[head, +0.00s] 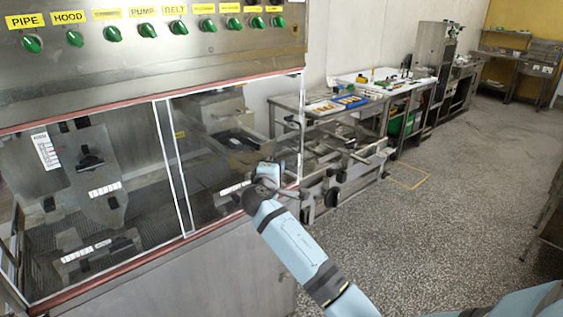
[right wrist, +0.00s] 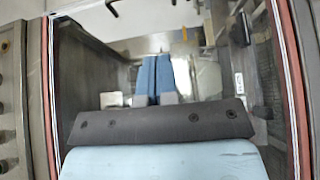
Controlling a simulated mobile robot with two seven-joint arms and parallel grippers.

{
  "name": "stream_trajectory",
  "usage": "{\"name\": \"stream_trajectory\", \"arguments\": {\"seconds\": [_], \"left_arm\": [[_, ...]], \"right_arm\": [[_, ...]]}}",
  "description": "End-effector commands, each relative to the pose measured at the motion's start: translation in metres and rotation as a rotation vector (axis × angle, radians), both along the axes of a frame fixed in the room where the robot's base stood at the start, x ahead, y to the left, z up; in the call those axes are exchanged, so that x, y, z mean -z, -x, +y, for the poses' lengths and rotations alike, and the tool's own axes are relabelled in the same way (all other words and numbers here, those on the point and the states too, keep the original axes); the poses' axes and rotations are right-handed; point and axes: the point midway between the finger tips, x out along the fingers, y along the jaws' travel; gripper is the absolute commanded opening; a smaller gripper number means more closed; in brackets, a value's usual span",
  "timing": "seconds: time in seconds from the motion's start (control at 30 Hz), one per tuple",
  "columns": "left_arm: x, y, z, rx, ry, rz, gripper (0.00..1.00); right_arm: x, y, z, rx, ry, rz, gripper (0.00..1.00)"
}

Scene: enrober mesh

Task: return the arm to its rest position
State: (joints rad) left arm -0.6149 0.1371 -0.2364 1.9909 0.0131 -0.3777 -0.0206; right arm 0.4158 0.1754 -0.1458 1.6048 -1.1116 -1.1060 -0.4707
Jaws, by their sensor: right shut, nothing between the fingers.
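My right arm (head: 292,240), pale blue with dark joints, reaches in from the lower right of the head view. Its wrist end is raised in front of the right edge of the enrober's window. In the right wrist view my right gripper (right wrist: 154,66) shows as two blue fingers side by side, shut and empty. In the head view the fingers are too small and overlapped to make out. My left gripper is not in view.
The enrober cabinet (head: 215,258) fills the left, with green knobs (head: 143,33) above its glass windows. A steel bench (head: 285,101) with trays stands behind it. A blue tray (head: 350,101) lies there.

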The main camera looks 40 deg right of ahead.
Motion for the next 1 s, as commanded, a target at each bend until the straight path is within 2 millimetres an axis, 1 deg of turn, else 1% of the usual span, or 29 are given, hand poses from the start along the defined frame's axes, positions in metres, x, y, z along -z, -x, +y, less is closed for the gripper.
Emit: {"name": "stream_trajectory", "arguments": {"seconds": [0.03,0.1,0.37,0.43,0.47,0.57,0.6,0.67,0.7,0.77,0.8,0.87,0.9,0.97,1.0], "left_arm": [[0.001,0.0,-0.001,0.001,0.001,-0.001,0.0],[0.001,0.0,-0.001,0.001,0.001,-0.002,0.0],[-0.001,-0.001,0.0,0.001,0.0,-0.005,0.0],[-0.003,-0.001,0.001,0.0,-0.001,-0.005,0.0],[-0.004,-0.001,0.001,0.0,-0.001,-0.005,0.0],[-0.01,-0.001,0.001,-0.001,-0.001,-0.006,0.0],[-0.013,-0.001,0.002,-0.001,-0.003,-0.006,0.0],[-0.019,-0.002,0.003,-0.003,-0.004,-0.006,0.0],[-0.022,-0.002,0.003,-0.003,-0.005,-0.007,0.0],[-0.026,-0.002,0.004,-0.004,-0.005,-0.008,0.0],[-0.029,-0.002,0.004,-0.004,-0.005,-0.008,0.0],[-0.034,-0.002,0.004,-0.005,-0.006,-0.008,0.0],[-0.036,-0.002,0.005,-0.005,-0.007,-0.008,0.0],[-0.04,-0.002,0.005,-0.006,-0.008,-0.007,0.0],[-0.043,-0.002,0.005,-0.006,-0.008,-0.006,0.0]], "right_arm": [[0.001,0.003,0.005,-0.001,-0.001,0.0,0.0],[0.0,0.007,0.008,-0.001,0.0,0.0,0.0],[0.002,0.01,0.012,-0.005,-0.004,0.003,0.0],[0.013,0.013,0.016,-0.029,-0.025,0.011,0.0],[0.022,0.016,0.019,-0.049,-0.042,0.017,0.0],[0.066,0.033,0.037,-0.147,-0.14,0.043,0.0],[0.089,0.044,0.047,-0.198,-0.198,0.055,0.0],[0.124,0.066,0.066,-0.278,-0.303,0.072,0.0],[0.147,0.083,0.079,-0.326,-0.382,0.082,0.0],[0.177,0.11,0.099,-0.391,-0.506,0.09,0.0],[0.194,0.131,0.112,-0.427,-0.591,0.093,0.0],[0.217,0.163,0.131,-0.472,-0.726,0.094,0.0],[0.23,0.186,0.144,-0.495,-0.818,0.093,0.0],[0.246,0.222,0.163,-0.518,-0.96,0.086,0.0],[0.253,0.245,0.175,-0.527,-1.054,0.078,0.0]]}}
